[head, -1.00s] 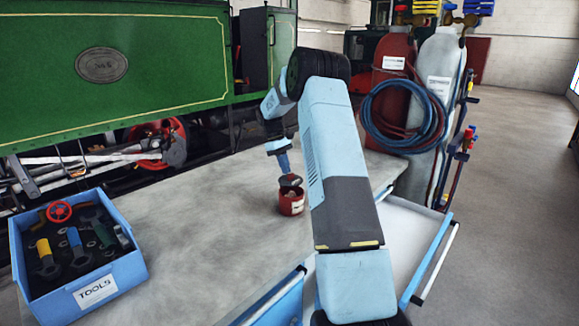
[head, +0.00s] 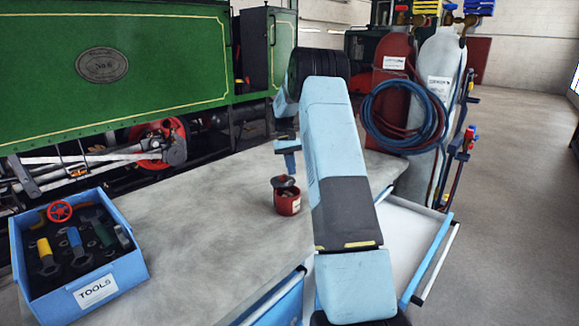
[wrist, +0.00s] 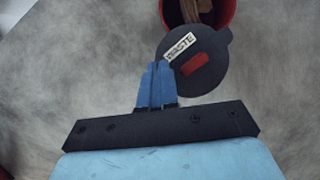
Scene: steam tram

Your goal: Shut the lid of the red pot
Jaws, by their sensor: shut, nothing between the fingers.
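The red pot (head: 288,205) stands on the grey bench top, just left of my forearm. Its dark round lid (head: 284,181) is open and tilted up at the rim. In the wrist view the lid (wrist: 208,62) shows a white WASTE label and a red patch. Part of the pot's red rim (wrist: 230,12) shows beyond it, with brownish contents inside. My gripper (head: 292,173) is shut and empty, pointing down just above the lid. In the wrist view the blue fingertips (wrist: 158,66) overlap the lid's left edge; I cannot tell whether they touch it.
A blue TOOLS box (head: 137,270) stands on the bench (head: 200,220) at the left. An open drawer (head: 412,232) juts out at the right. Gas bottles (head: 433,85) with a coiled hose (head: 405,145) stand behind. The bench between box and pot is clear.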

